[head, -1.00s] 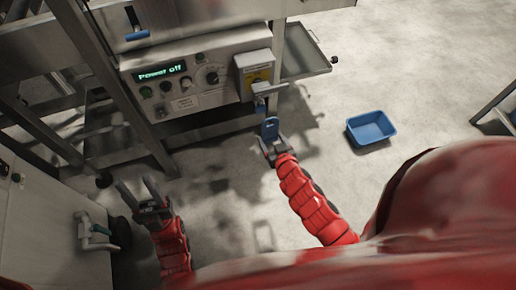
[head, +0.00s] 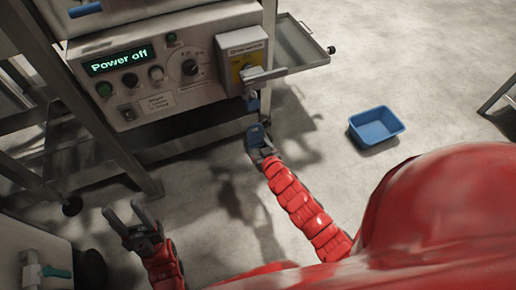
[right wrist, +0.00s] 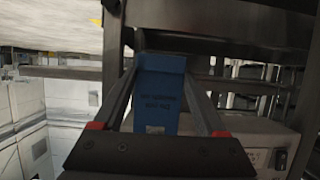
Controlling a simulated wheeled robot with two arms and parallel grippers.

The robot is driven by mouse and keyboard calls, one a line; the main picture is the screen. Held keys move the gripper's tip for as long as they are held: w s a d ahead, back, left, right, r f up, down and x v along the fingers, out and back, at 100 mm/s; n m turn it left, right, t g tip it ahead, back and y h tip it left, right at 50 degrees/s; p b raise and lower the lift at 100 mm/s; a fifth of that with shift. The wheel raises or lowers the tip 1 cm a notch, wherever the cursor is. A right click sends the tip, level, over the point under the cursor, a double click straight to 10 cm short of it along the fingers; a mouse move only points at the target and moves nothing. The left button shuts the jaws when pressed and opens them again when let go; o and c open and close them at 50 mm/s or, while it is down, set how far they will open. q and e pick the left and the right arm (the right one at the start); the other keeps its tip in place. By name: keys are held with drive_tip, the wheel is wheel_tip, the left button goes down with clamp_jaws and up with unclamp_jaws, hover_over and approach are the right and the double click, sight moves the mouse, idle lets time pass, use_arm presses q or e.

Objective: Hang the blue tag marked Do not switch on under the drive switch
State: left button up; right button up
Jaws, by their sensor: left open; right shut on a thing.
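The drive switch (head: 243,58) is a grey box with a yellow plate and a grey handle (head: 264,75), at the right end of the control panel. My left gripper (head: 125,211) is open and empty, low at the left.
The control panel (head: 150,97) shows "Power off" on its display. A steel frame leg (head: 100,110) stands left of it. A blue bin (head: 376,127) sits on the floor to the right. A metal tray (head: 300,45) sticks out beside the switch. The floor between is clear.

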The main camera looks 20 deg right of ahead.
drive_tip(key=w+r+p, duration=0.2)
drive_tip(key=w+r, duration=0.4)
drive_tip(key=w, duration=0.3)
drive_tip(key=shift+w+a+r, duration=0.15)
drive_tip(key=shift+a+r, duration=0.05)
idle(1.7)
idle(0.6)
drive_tip(key=o, duration=1.3)
drive_tip(key=shift+c, duration=0.2)
